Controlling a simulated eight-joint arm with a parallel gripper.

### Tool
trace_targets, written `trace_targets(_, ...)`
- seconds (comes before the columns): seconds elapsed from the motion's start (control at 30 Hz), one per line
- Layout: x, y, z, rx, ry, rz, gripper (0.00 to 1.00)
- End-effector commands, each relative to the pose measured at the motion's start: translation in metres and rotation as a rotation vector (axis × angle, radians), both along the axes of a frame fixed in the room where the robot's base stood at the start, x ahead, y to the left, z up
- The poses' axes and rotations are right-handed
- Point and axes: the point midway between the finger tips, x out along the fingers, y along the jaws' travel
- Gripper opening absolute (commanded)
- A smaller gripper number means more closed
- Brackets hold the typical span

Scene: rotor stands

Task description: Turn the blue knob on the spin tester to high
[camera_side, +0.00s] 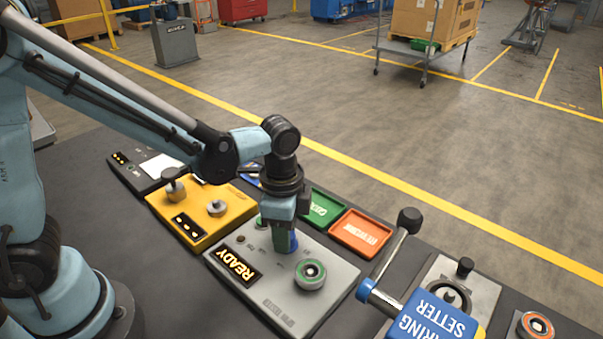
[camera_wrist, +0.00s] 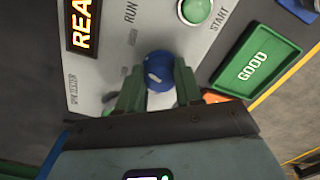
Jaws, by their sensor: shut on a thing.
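The spin tester (camera_side: 331,294) is a grey panel box on the bench with a lit READY display (camera_side: 238,267) and a round green button (camera_side: 310,272). In the wrist view the button (camera_wrist: 196,10) sits beside the word START. The blue knob (camera_wrist: 157,68) stands on the panel with a white mark on its near left part. My gripper (camera_wrist: 158,84) has its green fingers shut on the knob, one on each side. In the side view my gripper (camera_side: 284,238) points down at the panel and mostly hides the knob. The setting labels are too small or hidden to read.
A yellow device (camera_side: 200,218) stands left of the tester. A green GOOD tray (camera_side: 323,208) and an orange tray (camera_side: 360,232) lie behind it.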

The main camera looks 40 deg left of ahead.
Motion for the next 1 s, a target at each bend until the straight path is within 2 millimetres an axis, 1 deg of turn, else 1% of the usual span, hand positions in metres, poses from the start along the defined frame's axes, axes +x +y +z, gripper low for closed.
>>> trace_targets(0.2,0.0002,0.0001,0.0003,0.0,0.002,-0.146,0.05)
trace_targets(0.4,0.0003,0.0002,0.0003,0.0,0.002,-0.231,0.05)
trace_targets(0.67,0.0004,0.0003,0.0003,0.0,0.002,-0.276,0.05)
trace_targets(1.0,0.0005,0.0002,0.0003,0.0,0.001,-0.28,0.05)
